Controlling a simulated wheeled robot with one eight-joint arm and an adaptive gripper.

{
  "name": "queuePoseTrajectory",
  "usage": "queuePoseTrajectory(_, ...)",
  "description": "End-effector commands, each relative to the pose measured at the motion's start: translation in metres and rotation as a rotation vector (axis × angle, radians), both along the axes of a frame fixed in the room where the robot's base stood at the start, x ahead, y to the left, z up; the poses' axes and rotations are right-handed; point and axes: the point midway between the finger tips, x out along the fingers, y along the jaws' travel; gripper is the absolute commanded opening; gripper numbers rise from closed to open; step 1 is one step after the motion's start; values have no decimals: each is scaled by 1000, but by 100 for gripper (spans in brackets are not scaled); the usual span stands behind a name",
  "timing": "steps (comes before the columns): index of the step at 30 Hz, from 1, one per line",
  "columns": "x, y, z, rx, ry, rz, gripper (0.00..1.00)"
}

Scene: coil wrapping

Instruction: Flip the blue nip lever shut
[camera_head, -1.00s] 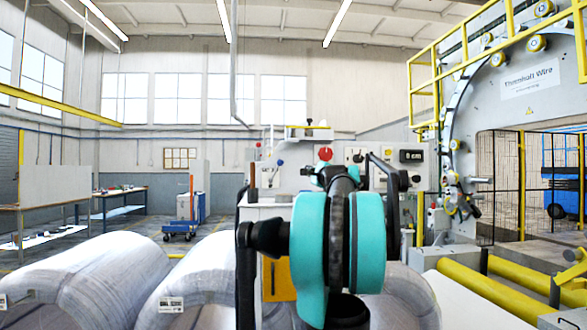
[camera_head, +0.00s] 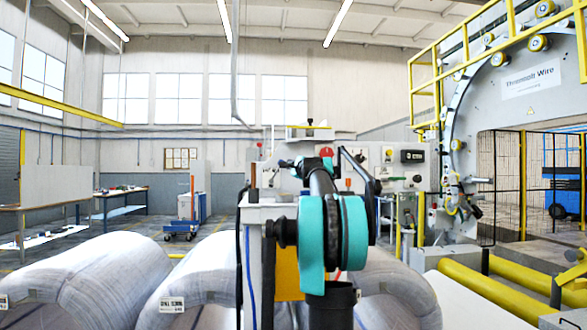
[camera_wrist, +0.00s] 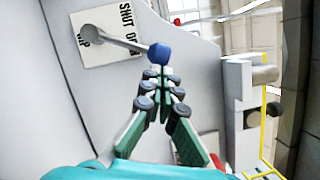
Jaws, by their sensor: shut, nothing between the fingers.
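The nip lever shows in the wrist view as a grey arm (camera_wrist: 118,41) with a blue ball knob (camera_wrist: 159,53) at its right end. It runs from a pivot at the upper left, over a white label with black lettering (camera_wrist: 108,38) on a pale panel. My gripper (camera_wrist: 161,76) is shut and empty, its fingertips right at the lower side of the knob in this view. I cannot tell whether they touch it. In the head view my arm stands in front of the machine and covers much of that area.
A red button (camera_head: 326,153) and a dark display (camera_head: 412,156) sit on the machine behind my arm. Large wrapped coils (camera_head: 85,275) lie at the front left. Yellow rollers (camera_head: 490,290) and a big ring machine stand at the right.

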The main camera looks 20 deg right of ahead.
Motion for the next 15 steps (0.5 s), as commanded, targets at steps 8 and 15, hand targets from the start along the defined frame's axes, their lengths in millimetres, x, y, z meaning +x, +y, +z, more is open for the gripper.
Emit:
queuePoseTrajectory(8,0,1,0,0,0,0,0)
queuePoseTrajectory(15,1,3,2,-26,8,1,0)
